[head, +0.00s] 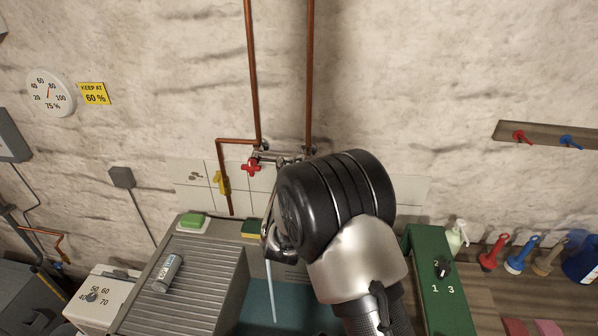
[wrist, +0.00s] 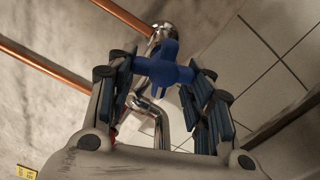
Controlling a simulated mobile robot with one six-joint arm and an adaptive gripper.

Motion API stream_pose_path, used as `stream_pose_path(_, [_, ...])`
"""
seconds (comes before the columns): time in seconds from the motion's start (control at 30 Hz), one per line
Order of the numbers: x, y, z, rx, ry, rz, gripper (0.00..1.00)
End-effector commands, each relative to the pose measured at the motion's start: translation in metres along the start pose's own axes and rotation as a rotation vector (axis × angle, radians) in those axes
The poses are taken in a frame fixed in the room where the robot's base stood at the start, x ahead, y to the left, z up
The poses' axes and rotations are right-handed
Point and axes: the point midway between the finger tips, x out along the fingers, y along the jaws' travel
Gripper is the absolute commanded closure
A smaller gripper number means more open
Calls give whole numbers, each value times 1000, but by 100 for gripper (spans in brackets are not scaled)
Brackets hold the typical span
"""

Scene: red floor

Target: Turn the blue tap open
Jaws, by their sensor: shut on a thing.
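The blue tap (wrist: 165,70) has a cross-shaped handle on a chrome fitting, seen close up in the wrist view. My gripper (wrist: 168,82) is shut on this handle, with a finger on each side of it. In the head view the blue tap is hidden behind my arm. Part of my gripper shows there beside the dark wrist, in front of the tiles. The red tap (head: 250,165) sits at the left end of the chrome mixer (head: 272,156). A thin pale blue streak, like running water (head: 271,292), drops into the sink.
Two copper pipes (head: 309,75) run down the wall to the mixer. A yellow-handled valve (head: 222,182) hangs left of it. A grey ribbed drainboard (head: 190,285) holds a can (head: 167,273). A green sponge (head: 193,220) lies behind. A green panel (head: 436,290) stands right of my arm.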

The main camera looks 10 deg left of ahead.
Motion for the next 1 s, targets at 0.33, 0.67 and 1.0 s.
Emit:
stream_pose_path(0.33, [0,0,0,-22,0,1,77])
stream_pose_path(0.67, [0,0,0,-21,0,1,44])
stream_pose_path(1.0, [0,0,0,-21,0,0,32])
